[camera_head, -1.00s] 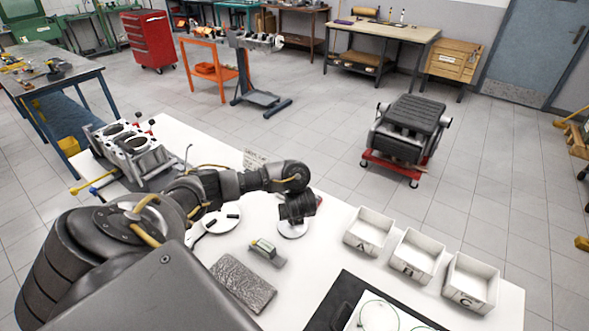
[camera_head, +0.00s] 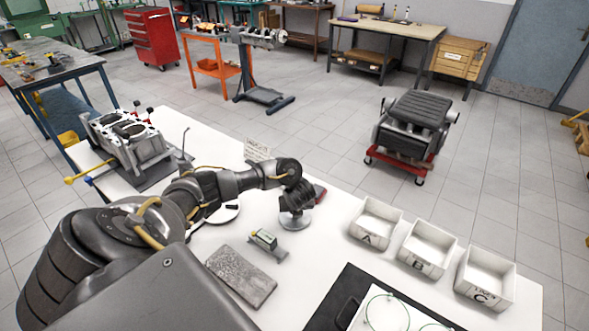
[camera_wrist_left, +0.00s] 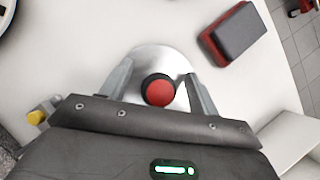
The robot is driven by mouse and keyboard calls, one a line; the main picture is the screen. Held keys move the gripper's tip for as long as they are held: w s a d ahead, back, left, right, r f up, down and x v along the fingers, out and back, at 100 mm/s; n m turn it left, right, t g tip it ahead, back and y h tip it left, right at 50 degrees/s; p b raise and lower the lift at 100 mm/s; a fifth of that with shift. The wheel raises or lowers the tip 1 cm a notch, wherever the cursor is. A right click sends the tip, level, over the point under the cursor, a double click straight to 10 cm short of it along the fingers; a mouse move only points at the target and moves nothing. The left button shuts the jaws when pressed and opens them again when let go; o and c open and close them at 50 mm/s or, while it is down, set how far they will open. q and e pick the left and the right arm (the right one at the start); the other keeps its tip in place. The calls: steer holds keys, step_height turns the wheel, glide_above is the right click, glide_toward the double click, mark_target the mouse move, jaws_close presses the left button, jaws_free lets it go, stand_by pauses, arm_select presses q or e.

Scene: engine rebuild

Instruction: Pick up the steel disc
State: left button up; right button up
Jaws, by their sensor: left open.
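The steel disc (camera_wrist_left: 158,58) lies on the white table, with a red-topped black knob (camera_wrist_left: 159,90) at its middle in the left wrist view. In the head view only part of the disc (camera_head: 298,222) shows below my left gripper (camera_head: 295,208). In the wrist view my left gripper (camera_wrist_left: 160,84) is open, with one finger on each side of the knob and over the disc. I cannot tell whether the fingers touch the knob. My right gripper is not in view.
A dark block with red sides (camera_wrist_left: 237,32) lies close to the disc. White bins A (camera_head: 375,222), B (camera_head: 427,247) and C (camera_head: 485,278) stand at right.

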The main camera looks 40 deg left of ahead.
arm_select(q)
steer(key=shift+f, duration=0.1)
steer(key=shift+c, duration=0.7)
steer(key=shift+w+a, duration=0.1)
steer(key=c, duration=1.1)
steer(key=shift+c, duration=0.2)
